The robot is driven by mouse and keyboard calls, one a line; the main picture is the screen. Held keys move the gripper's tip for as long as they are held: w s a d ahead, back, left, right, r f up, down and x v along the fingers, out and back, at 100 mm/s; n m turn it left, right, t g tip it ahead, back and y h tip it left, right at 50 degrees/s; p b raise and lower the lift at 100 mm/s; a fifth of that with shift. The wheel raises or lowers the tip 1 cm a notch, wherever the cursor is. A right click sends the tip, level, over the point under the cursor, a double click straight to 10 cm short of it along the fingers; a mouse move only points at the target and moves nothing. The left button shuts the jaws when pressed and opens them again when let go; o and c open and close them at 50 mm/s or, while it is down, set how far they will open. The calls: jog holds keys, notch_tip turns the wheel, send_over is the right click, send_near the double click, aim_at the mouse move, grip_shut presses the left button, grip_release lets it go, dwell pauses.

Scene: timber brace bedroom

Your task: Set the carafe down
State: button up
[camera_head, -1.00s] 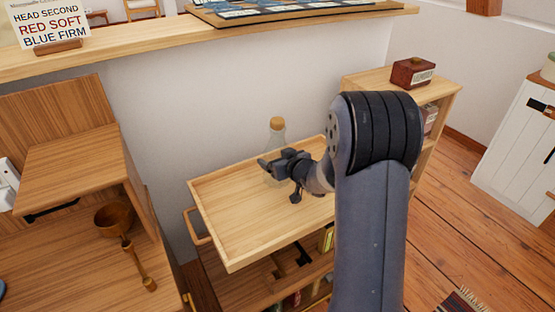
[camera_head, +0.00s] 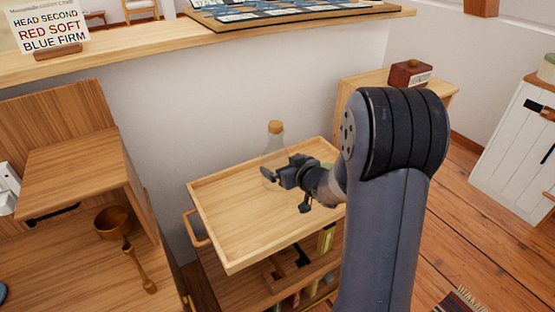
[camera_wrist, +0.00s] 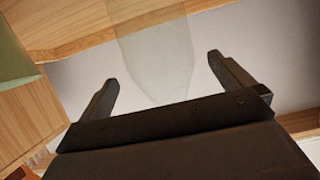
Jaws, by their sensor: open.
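The carafe (camera_head: 274,145) is clear glass with a cork-coloured stopper. It stands upright at the back of the wooden tray top of the trolley (camera_head: 222,222). I cannot tell whether a finger touches the glass.
A wooden ladle (camera_head: 127,240) lies on the wooden unit at left. A dark red box (camera_head: 410,73) sits on the shelf unit behind my arm. A ledge with a sign (camera_head: 52,25) runs above. The tray's left and front parts are bare.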

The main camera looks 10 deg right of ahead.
jog(key=p+v, duration=0.1)
jog(key=v, duration=0.6)
